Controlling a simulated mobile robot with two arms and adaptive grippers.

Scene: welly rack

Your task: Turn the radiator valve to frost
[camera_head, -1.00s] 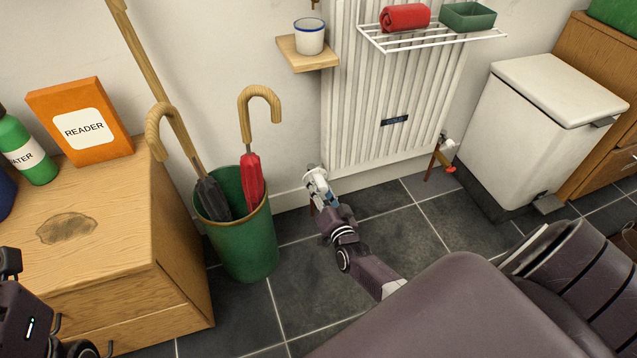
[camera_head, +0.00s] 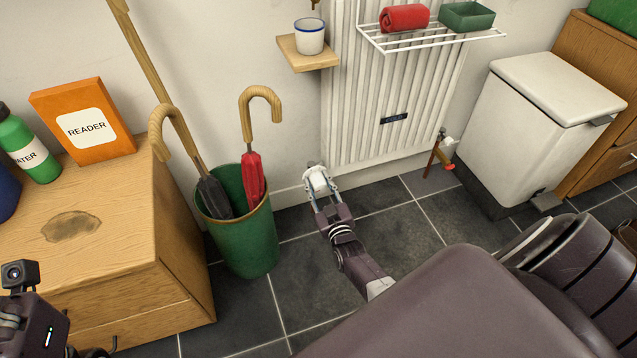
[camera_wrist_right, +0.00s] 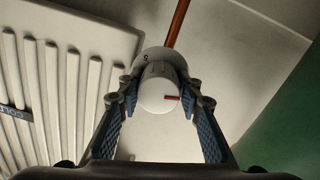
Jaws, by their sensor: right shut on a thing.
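The white radiator valve knob (camera_head: 317,180) is at the lower left corner of the white radiator (camera_head: 375,90), near the floor. My right gripper (camera_head: 318,186) reaches it from the front. In the right wrist view the knob (camera_wrist_right: 156,92) sits between the two blue-padded fingers of the gripper (camera_wrist_right: 158,98), shut on its sides. A red mark shows on the knob's face, and a dark character shows on the collar behind it. The frost mark cannot be made out. My left wrist (camera_head: 35,320) is at the lower left edge; its fingers are not clearly seen.
A green umbrella bin (camera_head: 245,240) stands close left of the right gripper. A wooden cabinet (camera_head: 185,235) is farther left. A copper pipe (camera_wrist_right: 178,22) meets the valve. A white pedal bin (camera_head: 540,105) stands right of the radiator. The tiles in front are clear.

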